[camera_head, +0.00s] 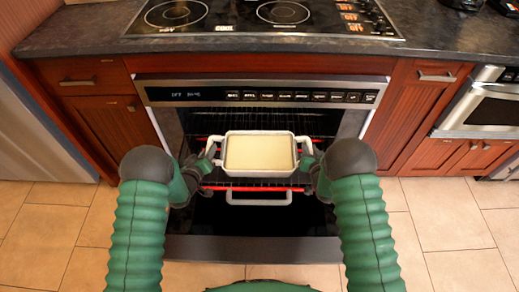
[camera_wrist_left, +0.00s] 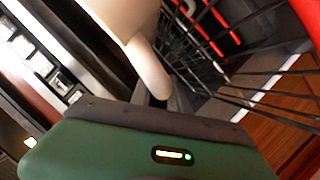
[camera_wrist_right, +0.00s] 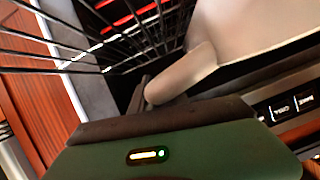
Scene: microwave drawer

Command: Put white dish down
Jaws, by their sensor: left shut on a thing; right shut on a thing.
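The white dish (camera_head: 259,172) is rectangular with a pale yellow filling and a loop handle at each side. In the head view it is at the middle of the open oven, over the dark wire rack (camera_head: 215,178). My left gripper (camera_head: 208,156) is shut on its left handle, which also shows in the left wrist view (camera_wrist_left: 150,72). My right gripper (camera_head: 308,155) is shut on its right handle, seen in the right wrist view (camera_wrist_right: 183,75). The dish looks level. I cannot tell whether its underside touches the rack.
The oven door (camera_head: 250,249) is folded down in front, with a pale handle (camera_head: 258,200) showing near it. The control panel (camera_head: 265,94) and black cooktop (camera_head: 262,17) are above. Wooden cabinets (camera_head: 105,125) flank the oven.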

